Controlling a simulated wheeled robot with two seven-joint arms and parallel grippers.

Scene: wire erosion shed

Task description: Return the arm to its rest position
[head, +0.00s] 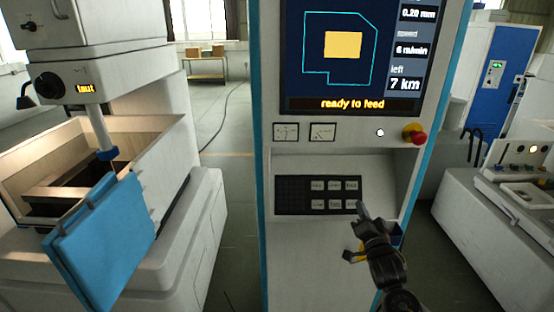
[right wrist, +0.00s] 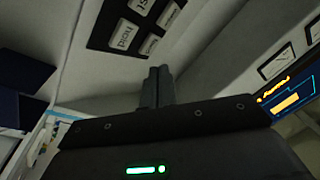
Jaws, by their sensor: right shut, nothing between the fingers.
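My right gripper (head: 362,210) is in front of the control cabinet, just right of and below the lower right of the key panel (head: 317,195). Its fingers are shut with nothing between them. In the right wrist view the closed fingertips (right wrist: 156,85) point toward the grey cabinet face, with the key panel (right wrist: 135,25) above them. I cannot tell from these frames whether the fingertips touch the cabinet. My left gripper is not in view.
The cabinet's screen (head: 352,50) reads "ready to feed". A red knob (head: 417,137) sits on the right below it. A white bench unit (head: 480,215) stands at right. Open floor lies between.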

